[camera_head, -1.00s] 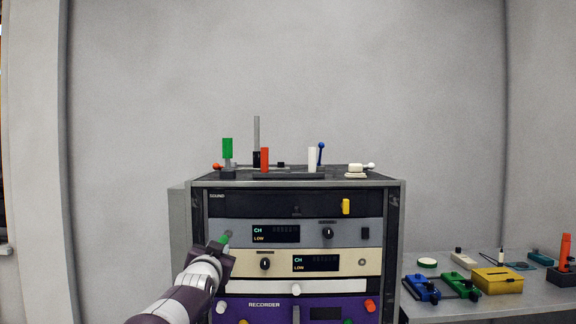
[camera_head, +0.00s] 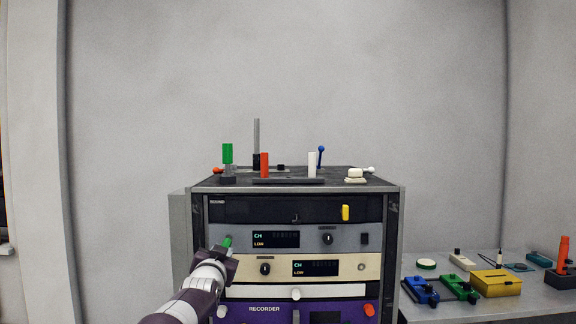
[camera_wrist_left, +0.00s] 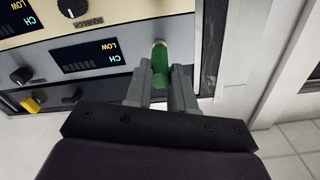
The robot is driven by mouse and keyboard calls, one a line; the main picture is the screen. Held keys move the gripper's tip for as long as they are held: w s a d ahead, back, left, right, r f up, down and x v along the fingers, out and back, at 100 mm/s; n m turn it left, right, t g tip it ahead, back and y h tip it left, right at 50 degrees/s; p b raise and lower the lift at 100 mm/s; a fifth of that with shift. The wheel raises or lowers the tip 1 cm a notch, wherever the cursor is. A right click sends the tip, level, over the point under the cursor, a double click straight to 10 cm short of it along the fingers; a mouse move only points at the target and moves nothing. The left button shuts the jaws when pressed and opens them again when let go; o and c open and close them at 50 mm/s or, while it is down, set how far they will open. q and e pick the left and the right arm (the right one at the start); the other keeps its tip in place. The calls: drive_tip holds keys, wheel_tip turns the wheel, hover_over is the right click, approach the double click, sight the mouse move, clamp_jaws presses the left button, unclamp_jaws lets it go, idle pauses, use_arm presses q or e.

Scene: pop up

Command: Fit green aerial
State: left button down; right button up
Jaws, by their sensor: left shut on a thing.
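My left gripper (camera_head: 224,248) is shut on a green aerial (camera_head: 228,241), in front of the left end of the grey unit (camera_head: 352,237) in the rack. In the left wrist view, the green aerial (camera_wrist_left: 161,66) sits between the two grey fingers (camera_wrist_left: 162,84), with its pale tip pointing at the panel. It is beside the unit's CH LOW display (camera_wrist_left: 92,55). I cannot tell whether the tip touches the panel or enters a socket. The right gripper is not in view.
On the rack top (camera_head: 345,184) stand a green block on a stem (camera_head: 227,154), a red post (camera_head: 264,164) and a white post (camera_head: 312,164). The cream unit (camera_head: 350,266) is below the grey one. A side table (camera_head: 420,310) at right holds a yellow box (camera_head: 495,283) and small parts.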

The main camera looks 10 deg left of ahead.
use_arm(q)
drive_tip(key=shift+w+r, duration=0.1)
idle(0.8)
drive_tip(key=shift+p+x, duration=0.85)
drive_tip(key=shift+p, duration=0.5)
drive_tip(key=c, duration=0.9)
unclamp_jaws()
